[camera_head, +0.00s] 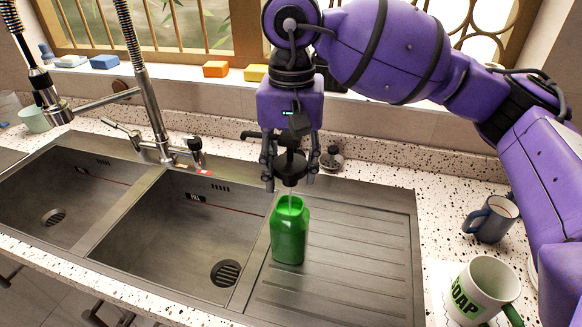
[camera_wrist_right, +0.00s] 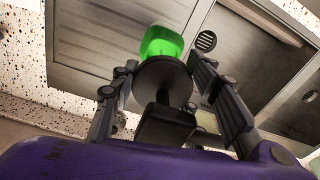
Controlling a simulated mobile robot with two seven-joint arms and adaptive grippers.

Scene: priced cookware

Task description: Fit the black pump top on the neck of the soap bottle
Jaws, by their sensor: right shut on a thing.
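The green soap bottle (camera_head: 289,236) stands upright on the ribbed drainboard, just right of the middle basin. My right gripper (camera_head: 290,181) is above it, pointing down and shut on the black pump top (camera_head: 289,165). The pump top is roughly upright, its spout pointing left, its collar a little above the bottle neck. A thin pale tube hangs from it to the bottle's mouth; its lower end is hidden. In the right wrist view, the pump's round black collar (camera_wrist_right: 163,80) sits between the fingers and partly covers the green bottle (camera_wrist_right: 161,42). My left gripper is not in view.
A tall spring faucet (camera_head: 150,90) stands behind the basins at left. A black-and-steel plug (camera_head: 332,158) lies behind the drainboard. A SOAP mug (camera_head: 482,290) and a grey-blue mug (camera_head: 491,218) stand at right. Sponges (camera_head: 215,69) line the sill. The drainboard right of the bottle is clear.

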